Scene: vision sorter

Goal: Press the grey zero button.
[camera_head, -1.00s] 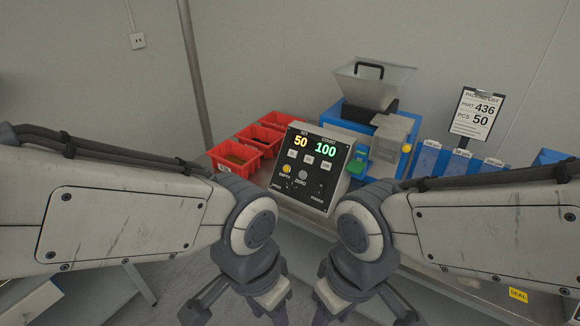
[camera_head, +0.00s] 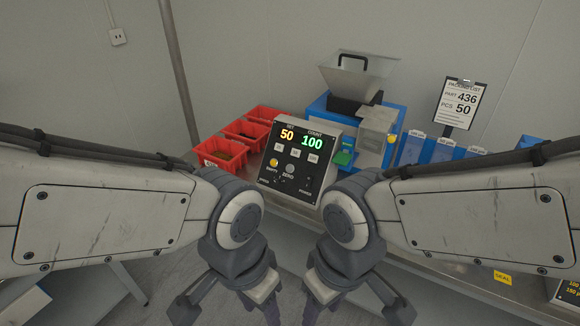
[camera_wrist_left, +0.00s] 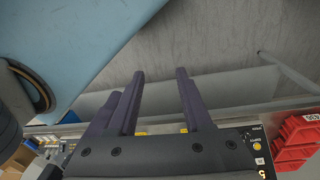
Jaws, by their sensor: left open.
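The grey zero button (camera_head: 290,168) sits on the sloping black front of the control box (camera_head: 300,160), right of the yellow empty button (camera_head: 274,162). The display reads SET 50 and COUNT 100. My left gripper (camera_head: 262,298) points down in front of and below the box, apart from the button, with its tips cut off by the frame. In the left wrist view my left gripper (camera_wrist_left: 158,74) is open and empty; part of the control box (camera_wrist_left: 258,140) shows at lower right. My right gripper (camera_head: 345,300) also hangs low, its jaws unclear.
Red bins (camera_head: 225,155) stand left of the box. A blue machine with a grey hopper (camera_head: 356,74) stands behind it. Blue bins (camera_head: 440,150) and a packing list sign (camera_head: 459,104) are at the right. My two forearms flank the box.

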